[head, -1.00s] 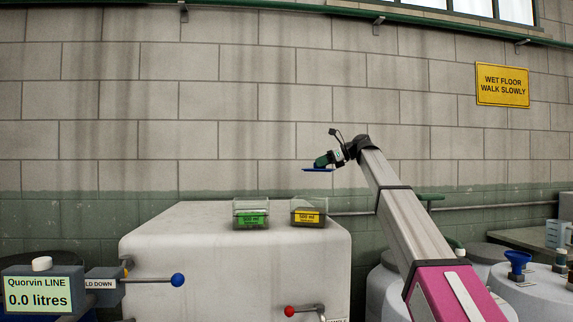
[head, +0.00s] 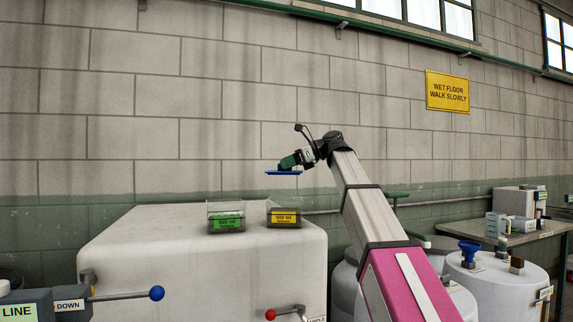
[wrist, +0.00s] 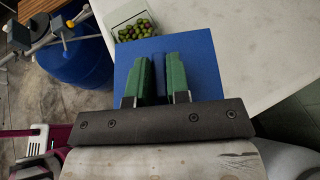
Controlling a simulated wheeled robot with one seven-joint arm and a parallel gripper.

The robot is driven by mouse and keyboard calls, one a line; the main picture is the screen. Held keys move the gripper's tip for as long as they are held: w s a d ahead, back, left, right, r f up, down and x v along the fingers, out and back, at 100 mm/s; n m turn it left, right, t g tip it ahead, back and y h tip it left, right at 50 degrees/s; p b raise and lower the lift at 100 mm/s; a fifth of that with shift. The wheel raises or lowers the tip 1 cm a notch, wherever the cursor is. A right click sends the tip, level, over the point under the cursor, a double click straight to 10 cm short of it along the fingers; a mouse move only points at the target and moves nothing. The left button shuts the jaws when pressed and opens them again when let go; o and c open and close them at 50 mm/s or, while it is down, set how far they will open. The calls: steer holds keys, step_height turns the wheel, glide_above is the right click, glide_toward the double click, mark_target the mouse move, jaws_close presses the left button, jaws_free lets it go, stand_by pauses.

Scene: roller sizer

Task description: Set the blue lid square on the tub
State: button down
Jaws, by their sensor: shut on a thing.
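My gripper (head: 289,162) is shut on the flat blue lid (head: 283,172). In the wrist view the green fingers (wrist: 159,75) pinch a raised rib in the middle of the square lid (wrist: 207,65). In the head view the lid is held roughly level, well above two small clear tubs. The left tub (head: 226,224) has a green label and the right tub (head: 284,218) a yellow one; both stand on a pale block. The wrist view shows one tub of olives (wrist: 134,27) past the lid's far edge, partly hidden by it; I cannot tell which.
The pale block (head: 150,245) has free top around the tubs. A blue-knobbed lever (head: 155,293) and a red-knobbed one (head: 271,314) stick out at its front. White drums (head: 500,288) and a bench (head: 530,235) stand to the right. A blue drum (wrist: 75,70) shows in the wrist view.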

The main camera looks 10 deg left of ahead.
steer(key=shift+f, duration=0.15)
step_height(320, 180, down, 8)
stand_by(1.1)
steer(key=shift+f, duration=0.3)
stand_by(1.9)
steer(key=c, duration=1)
jaws_free()
steer(key=shift+d, duration=0.1)
